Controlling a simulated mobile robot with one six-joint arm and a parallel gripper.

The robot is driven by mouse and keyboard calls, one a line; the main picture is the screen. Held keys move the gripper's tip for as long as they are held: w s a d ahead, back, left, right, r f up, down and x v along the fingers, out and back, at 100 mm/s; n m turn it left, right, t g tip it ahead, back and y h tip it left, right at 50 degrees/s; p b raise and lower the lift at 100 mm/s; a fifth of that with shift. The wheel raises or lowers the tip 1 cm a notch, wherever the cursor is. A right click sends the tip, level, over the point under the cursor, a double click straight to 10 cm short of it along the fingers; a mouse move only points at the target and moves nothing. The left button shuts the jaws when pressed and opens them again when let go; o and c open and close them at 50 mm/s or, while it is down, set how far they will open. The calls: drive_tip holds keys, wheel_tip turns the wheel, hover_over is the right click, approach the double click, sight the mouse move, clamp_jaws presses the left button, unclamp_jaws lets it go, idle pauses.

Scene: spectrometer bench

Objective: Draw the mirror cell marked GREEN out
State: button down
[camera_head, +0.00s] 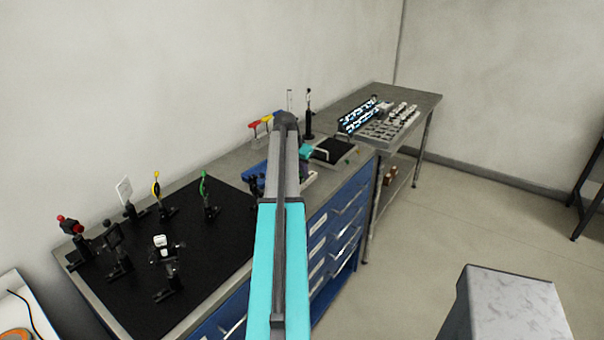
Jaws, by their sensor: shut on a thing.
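My arm reaches away from me across the bench, and its far links cover the spot behind them. A cyan part of my arm shows just right of the grey link, but my gripper's fingers are hidden, and so is anything between them. Small coloured tabs stand at the back of the bench: a red one (254,125), a yellow one (267,118) and a blue one (279,113), partly behind my arm. No green tab shows beside them. I cannot tell which is the mirror cell marked GREEN.
A black post (308,118) stands at the back. A steel table (425,101) holds a rack and white parts.

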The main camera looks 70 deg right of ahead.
drive_tip(key=shift+r+p, duration=0.6)
drive_tip(key=shift+r, duration=0.85)
drive_tip(key=shift+s, duration=0.1)
